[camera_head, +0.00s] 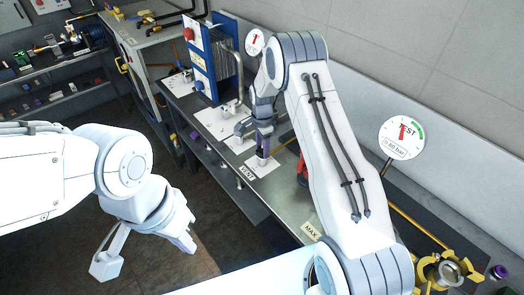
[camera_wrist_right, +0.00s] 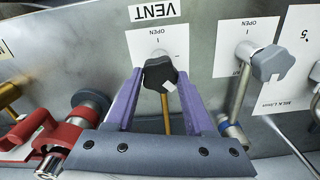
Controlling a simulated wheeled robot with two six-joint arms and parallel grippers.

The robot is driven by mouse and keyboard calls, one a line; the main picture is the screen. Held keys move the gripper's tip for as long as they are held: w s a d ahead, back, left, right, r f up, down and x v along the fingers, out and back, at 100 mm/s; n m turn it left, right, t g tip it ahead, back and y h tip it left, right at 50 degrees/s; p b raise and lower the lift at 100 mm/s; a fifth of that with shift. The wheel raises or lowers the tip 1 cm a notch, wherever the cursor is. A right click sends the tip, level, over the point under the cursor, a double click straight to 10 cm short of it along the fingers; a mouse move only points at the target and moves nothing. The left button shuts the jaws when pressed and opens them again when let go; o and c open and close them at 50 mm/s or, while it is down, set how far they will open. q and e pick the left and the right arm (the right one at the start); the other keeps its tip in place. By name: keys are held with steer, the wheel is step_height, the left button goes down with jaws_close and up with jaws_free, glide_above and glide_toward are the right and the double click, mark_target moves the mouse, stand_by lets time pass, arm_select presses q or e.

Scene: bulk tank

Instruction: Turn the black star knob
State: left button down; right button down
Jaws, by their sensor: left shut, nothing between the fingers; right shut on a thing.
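The black star knob (camera_wrist_right: 160,74) sits on the metal panel below the VENT label (camera_wrist_right: 155,12) in the right wrist view. A small white mark shows on its lower right side. My right gripper (camera_wrist_right: 162,92) is shut on the knob, with one purple finger on each side. In the head view my right gripper (camera_head: 263,150) points down at the bench by the VENT label (camera_head: 246,172); the knob is mostly hidden by the fingers there. My left gripper (camera_head: 188,243) is shut and empty, hanging over the floor at the lower left.
A grey handle (camera_wrist_right: 270,63) on a metal stem stands right of the knob; a red valve (camera_wrist_right: 52,135) stands left. In the head view, a TEST gauge (camera_head: 402,138) stands at the right, a blue plate unit (camera_head: 200,62) at the back. The floor at left is clear.

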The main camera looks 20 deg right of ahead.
steer(key=n+b, duration=0.1)
steer(key=n, duration=0.3)
steer(key=shift+n+b, duration=0.3)
steer(key=shift+b, duration=0.1)
steer(key=n+b, duration=0.1)
steer(key=n, duration=0.4)
steer(key=shift+n, duration=0.3)
steer(key=n+b, duration=0.1)
steer(key=n, duration=0.4)
steer(key=n+b, duration=0.1)
steer(key=n, duration=0.5)
steer(key=shift+w, duration=0.1)
steer(key=shift+c, duration=1.4)
jaws_free()
